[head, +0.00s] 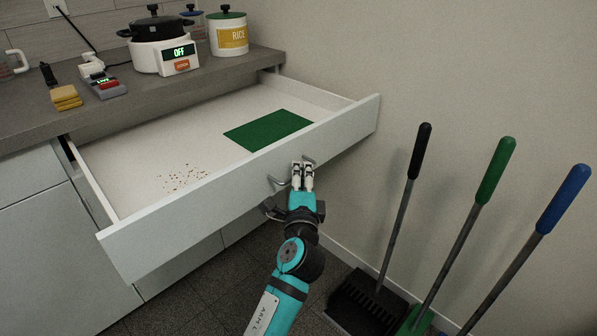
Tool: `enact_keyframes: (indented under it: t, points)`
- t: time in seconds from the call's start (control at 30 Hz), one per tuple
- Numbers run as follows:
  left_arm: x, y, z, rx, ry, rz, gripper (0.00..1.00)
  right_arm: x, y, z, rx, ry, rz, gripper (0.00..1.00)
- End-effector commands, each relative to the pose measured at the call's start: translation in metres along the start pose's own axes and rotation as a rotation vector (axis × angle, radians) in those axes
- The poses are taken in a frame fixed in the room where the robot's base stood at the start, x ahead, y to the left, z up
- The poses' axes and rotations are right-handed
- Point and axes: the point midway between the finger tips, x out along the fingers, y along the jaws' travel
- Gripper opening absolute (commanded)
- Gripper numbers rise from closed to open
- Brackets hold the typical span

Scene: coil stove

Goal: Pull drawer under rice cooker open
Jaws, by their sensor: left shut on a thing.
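The white drawer (140,236) under the counter is pulled well out, and its inside shows. A green mat (268,130) lies in it toward the right, and brown crumbs (184,178) lie on its floor toward the left. The rice cooker (160,46), with a black pot on top and a display reading OFF, stands on the counter above the drawer. My left gripper (302,170) is at the drawer front, shut on the metal drawer handle (277,181), which shows on both sides of the fingers. My right gripper is not in view.
A white RICE canister (228,35) stands right of the cooker. Yellow sponges (66,97) and a grey gadget (108,88) lie on the counter (30,121) at left. Black (402,200), green (480,190) and blue-handled (545,220) tools stand by the right wall, close to my arm.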

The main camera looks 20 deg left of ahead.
Motion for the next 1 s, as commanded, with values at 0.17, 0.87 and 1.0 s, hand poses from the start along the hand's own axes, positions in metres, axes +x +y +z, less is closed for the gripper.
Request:
enact_keyframes:
  t: [0.17,0.87,1.0]
  points:
    - [-0.001,0.007,0.002,0.007,-0.005,0.015,0.08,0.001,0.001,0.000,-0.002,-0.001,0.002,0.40]
    - [-0.035,0.004,0.000,0.001,-0.001,0.010,0.31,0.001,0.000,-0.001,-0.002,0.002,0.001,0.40]
    - [-0.057,0.004,0.001,0.002,-0.002,0.010,0.31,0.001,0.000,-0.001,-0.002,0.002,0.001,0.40]
